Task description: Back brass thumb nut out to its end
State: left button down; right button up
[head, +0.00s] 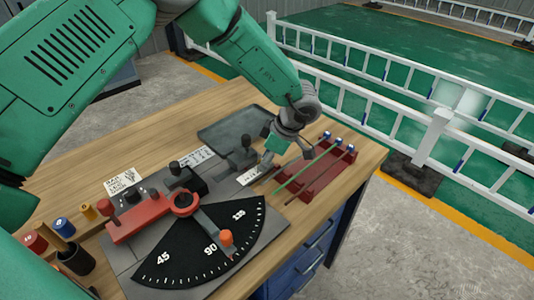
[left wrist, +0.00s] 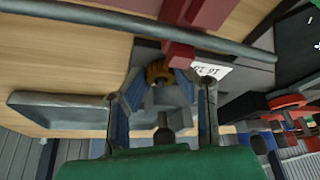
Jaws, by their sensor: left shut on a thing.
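The brass thumb nut (left wrist: 158,71) shows in the left wrist view as a small ridged, golden-brown knob beside a red bar (left wrist: 178,52). My left gripper (left wrist: 162,82) has its two fingers on either side of the nut and is shut on it. In the head view my left gripper (head: 284,158) reaches down at the far right part of the bench fixture, close to the red rack. There the nut is hidden by the fingers or too small to tell. How far the nut sits along its thread cannot be seen. My right gripper is in neither view.
A red rack (head: 322,177) with blue-ended rods stands right of my gripper. A grey tray (head: 222,133) lies behind it. In front are a black angle dial (head: 180,262) and an orange-knobbed lever (head: 214,229). Coloured spools stand at left. White railings (head: 345,88) stand beyond the bench.

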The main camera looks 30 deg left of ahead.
pick_arm(q)
jog(key=shift+w+a+r+n+g+p, duration=0.15)
jog(key=shift+n+g+p, duration=0.1)
jog(key=shift+n, duration=0.3)
jog(key=shift+a+f+n+g+p, duration=0.15)
jog(key=shift+n+p, duration=0.1)
jog(key=shift+n, duration=0.3)
jog(key=shift+r, duration=0.1)
jog(key=c, duration=1.3)
grip_release()
jog(key=shift+a, duration=0.1)
jog(key=v, duration=1.1)
jog(key=shift+w+r, duration=0.15)
jog(key=shift+r, duration=0.25)
jog(key=shift+a, duration=0.1)
